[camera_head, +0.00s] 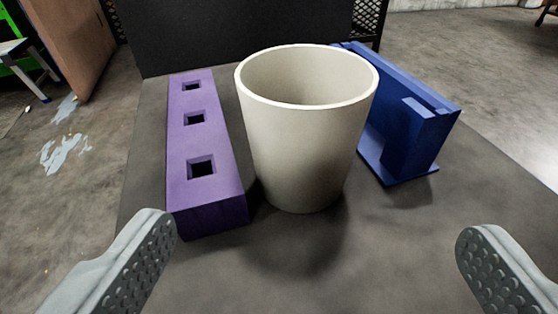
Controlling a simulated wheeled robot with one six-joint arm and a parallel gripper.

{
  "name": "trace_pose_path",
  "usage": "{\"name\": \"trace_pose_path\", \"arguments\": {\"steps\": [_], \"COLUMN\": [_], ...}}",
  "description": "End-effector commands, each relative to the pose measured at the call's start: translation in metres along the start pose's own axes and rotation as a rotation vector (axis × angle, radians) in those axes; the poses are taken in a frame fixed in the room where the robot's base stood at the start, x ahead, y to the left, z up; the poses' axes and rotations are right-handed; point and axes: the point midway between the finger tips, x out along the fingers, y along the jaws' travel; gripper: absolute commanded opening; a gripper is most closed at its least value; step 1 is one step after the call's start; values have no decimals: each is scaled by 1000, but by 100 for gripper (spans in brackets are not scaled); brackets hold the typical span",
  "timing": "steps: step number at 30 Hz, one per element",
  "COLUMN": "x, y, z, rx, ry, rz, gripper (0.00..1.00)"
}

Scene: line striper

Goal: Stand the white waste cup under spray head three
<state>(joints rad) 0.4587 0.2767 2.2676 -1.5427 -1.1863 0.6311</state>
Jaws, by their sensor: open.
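The white waste cup (304,150) stands upright on a dark grey table top (390,265) in the middle of the view. It looks empty from what shows of its inside. My gripper (316,260) is open, with one finger at the lower left and one at the lower right. The fingers are wide apart and on the near side of the cup, not touching it. I cannot make out any spray head in this view.
A purple block (205,150) with three square holes stands close at the cup's left. A blue bracket-like piece (408,125) stands close at its right. A black panel (240,32) rises behind. The table's near part is clear.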

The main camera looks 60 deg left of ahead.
Motion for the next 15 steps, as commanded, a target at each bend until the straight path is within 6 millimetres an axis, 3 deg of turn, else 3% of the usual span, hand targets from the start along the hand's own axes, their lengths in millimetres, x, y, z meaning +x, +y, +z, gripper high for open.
{"name": "trace_pose_path", "arguments": {"steps": [9,15], "x": [48,60], "y": [-1,-1], "z": [0,-1], "rx": [0,-1], "ry": [-1,0], "rz": [-1,1], "gripper": [97,97]}}
